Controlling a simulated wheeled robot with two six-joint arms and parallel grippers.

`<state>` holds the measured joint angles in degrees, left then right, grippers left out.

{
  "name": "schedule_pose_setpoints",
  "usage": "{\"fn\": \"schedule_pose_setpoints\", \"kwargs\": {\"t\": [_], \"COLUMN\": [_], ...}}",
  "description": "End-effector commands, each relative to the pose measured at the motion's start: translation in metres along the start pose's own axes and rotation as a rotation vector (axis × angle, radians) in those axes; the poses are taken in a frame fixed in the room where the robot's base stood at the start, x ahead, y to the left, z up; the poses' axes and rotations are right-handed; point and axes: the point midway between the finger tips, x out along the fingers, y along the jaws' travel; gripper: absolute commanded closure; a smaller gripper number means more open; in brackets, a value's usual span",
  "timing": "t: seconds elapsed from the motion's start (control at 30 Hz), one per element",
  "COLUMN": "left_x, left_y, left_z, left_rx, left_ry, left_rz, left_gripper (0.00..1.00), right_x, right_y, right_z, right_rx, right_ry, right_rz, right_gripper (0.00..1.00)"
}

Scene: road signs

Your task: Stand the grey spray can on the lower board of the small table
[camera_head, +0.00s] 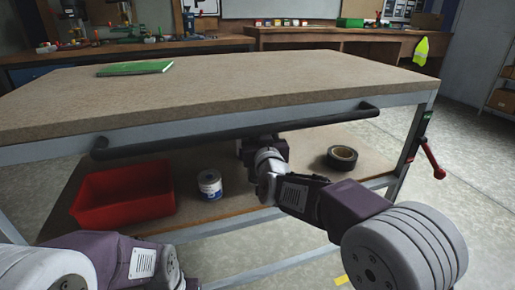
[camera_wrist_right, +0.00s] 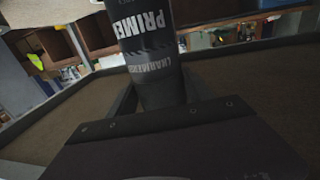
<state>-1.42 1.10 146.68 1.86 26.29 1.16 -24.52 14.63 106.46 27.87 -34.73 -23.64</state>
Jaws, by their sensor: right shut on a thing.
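The small table (camera_head: 240,85) has a thick top and a lower board (camera_head: 258,200) beneath it. My right arm reaches in under the table top, and its gripper (camera_head: 262,145) is over the back part of the lower board. In the right wrist view the dark grey spray can (camera_wrist_right: 148,50), with white lettering, is between the fingers of my right gripper (camera_wrist_right: 160,95), which is shut on it. The can is hidden in the head view, and I cannot tell whether its base touches the board.
On the lower board are a red bin (camera_head: 123,212) at the left, a small white and blue tin (camera_head: 210,185) and a black tape roll (camera_head: 342,158) at the right. A black bar (camera_head: 235,131) runs along the table's front. A green book (camera_head: 135,69) lies on top.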

Motion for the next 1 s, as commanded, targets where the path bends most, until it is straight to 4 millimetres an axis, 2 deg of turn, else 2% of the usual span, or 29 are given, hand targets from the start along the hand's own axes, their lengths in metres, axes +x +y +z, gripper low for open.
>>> {"fn": "schedule_pose_setpoints", "kwargs": {"t": [0.13, 0.33, 0.57, 0.7, 0.73, 0.8, 1.0], "left_x": [0.004, 0.035, 0.03, 0.034, 0.032, 0.032, 0.032], "left_y": [0.0, -0.001, -0.001, -0.001, -0.001, -0.001, -0.001], "left_z": [0.0, 0.004, 0.003, 0.003, 0.003, 0.003, 0.003], "left_rx": [0.0, 0.0, 0.0, 0.0, 0.0, 0.0, 0.0], "left_ry": [0.0, 0.0, 0.0, 0.0, 0.0, 0.0, 0.0], "left_rz": [0.0, 0.0, 0.0, 0.0, 0.0, 0.0, 0.0], "left_gripper": [0.64, 0.64, 0.64, 0.64, 0.64, 0.64, 0.64], "right_x": [0.001, 0.001, 0.0, 0.0, 0.0, 0.0, 0.0], "right_y": [0.0, 0.0, 0.0, 0.0, 0.0, 0.0, 0.0], "right_z": [0.002, 0.037, 0.033, 0.038, 0.037, 0.037, 0.037], "right_rx": [0.0, 0.0, 0.0, 0.0, 0.0, 0.0, 0.0], "right_ry": [0.004, 0.003, 0.004, 0.004, 0.0, 0.0, 0.001], "right_rz": [0.0, 0.0, 0.0, 0.0, 0.0, 0.0, 0.0], "right_gripper": [1.0, 1.0, 1.0, 1.0, 0.33, 0.19, 0.19]}}
